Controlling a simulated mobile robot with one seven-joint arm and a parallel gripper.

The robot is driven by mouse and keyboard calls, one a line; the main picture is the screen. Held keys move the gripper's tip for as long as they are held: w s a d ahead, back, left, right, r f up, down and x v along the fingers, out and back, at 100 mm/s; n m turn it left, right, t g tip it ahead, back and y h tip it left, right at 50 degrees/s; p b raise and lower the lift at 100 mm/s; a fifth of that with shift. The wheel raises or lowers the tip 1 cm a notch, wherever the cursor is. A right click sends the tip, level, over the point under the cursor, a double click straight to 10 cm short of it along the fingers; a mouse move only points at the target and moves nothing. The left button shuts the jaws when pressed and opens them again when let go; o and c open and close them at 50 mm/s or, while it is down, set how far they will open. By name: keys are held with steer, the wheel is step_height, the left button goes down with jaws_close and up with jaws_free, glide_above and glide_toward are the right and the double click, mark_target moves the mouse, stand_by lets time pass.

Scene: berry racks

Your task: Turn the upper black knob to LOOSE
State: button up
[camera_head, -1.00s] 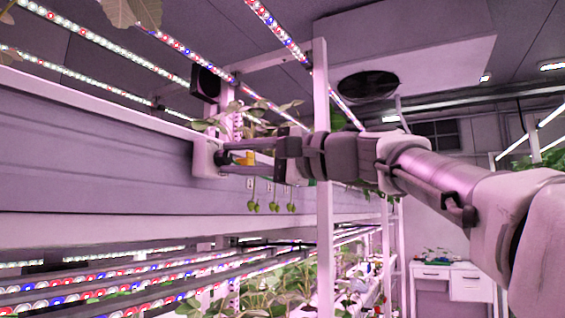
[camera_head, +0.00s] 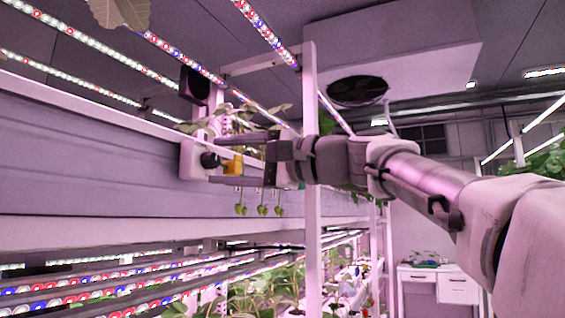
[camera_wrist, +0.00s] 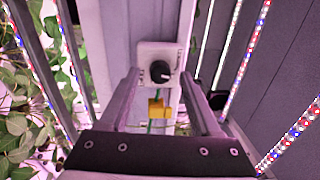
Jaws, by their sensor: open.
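The round black knob (camera_head: 209,160) sits on a small white plate fixed to the end of the long white trough. In the wrist view the knob (camera_wrist: 161,71) shows a light pointer mark, and no lettering is readable. My gripper (camera_head: 215,158) is open, its two fingers reaching toward the plate, one above and one below the knob in the head view. In the wrist view the fingers stand on either side of the knob. I cannot tell whether they touch it. A yellow-orange block (camera_head: 233,164) is near the knob; it also shows in the wrist view (camera_wrist: 157,109).
A white upright post (camera_head: 309,200) stands beside my wrist. Strawberry plants hang over the trough (camera_head: 90,160), with several green berries (camera_head: 262,210) below my gripper. LED strips (camera_head: 265,30) run above and below. A white drawer table (camera_head: 437,283) stands at the back right.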

steer(key=v, duration=1.7)
steer(key=shift+b, duration=0.3)
steer(key=shift+f, duration=0.1)
step_height(320, 180, down, 19)
steer(key=s+m+h+p, duration=0.15)
steer(key=h+p, duration=0.25)
steer(key=h, duration=0.4)
steer(key=s+d+f+n+h+p, duration=0.2)
steer(key=s+d+f+n+h, duration=0.1)
steer(key=f, duration=0.7)
steer(key=s+d+f+n+g+h+p, duration=0.1)
steer(key=s+d+f+n+h+p, duration=0.1)
steer(key=s+d+f+h, duration=0.4)
step_height(320, 180, down, 4)
steer(key=shift+s+d+f+n, duration=0.15)
steer(key=shift+s+d+n, duration=0.45)
steer(key=shift+s, duration=0.5)
